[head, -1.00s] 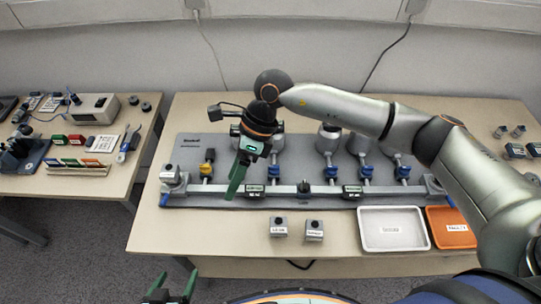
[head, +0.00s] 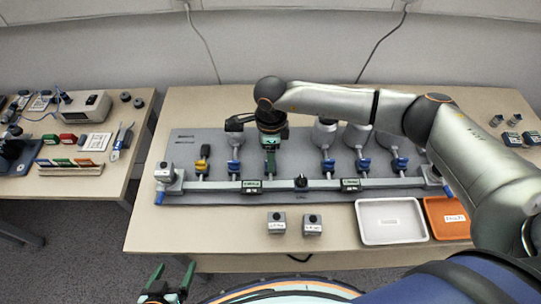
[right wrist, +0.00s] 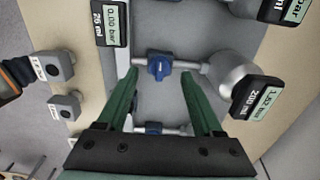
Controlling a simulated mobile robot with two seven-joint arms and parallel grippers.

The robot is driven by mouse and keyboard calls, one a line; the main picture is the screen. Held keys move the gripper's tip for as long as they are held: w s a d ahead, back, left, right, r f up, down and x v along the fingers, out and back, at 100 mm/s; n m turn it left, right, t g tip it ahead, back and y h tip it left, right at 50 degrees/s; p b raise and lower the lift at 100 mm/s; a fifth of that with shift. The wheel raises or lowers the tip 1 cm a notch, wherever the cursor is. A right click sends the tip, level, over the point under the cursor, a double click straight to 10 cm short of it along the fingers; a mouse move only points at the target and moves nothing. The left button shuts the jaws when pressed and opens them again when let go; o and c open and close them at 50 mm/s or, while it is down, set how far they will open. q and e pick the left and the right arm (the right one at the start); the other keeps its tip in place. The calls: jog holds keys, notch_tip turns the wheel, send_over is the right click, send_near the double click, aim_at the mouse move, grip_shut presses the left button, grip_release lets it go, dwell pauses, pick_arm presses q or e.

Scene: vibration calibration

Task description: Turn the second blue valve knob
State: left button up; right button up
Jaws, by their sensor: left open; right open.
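Blue valve knobs sit in a row on the grey panel, with one blue knob (head: 233,167) left of my right gripper and others right of it (head: 327,167). My right gripper (head: 270,170) is open and points down over the row, hiding the valve beneath it in the head view. In the right wrist view a blue knob (right wrist: 159,67) lies between the tips of my open green fingers (right wrist: 160,76); I cannot tell whether they touch it. Another blue knob (right wrist: 153,128) shows nearer the palm. My left gripper (head: 170,274) is open and empty at the bottom edge.
A yellow knob (head: 202,165) is at the row's left end. A rail with small displays (head: 251,186) runs in front. Two grey button boxes (head: 277,222), a white tray (head: 391,221) and an orange tray (head: 447,217) stand nearer the table's front. Flasks (head: 324,133) stand behind the valves.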

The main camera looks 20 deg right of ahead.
jog(key=shift+f, duration=0.8)
jog(key=shift+c, duration=0.2)
grip_shut()
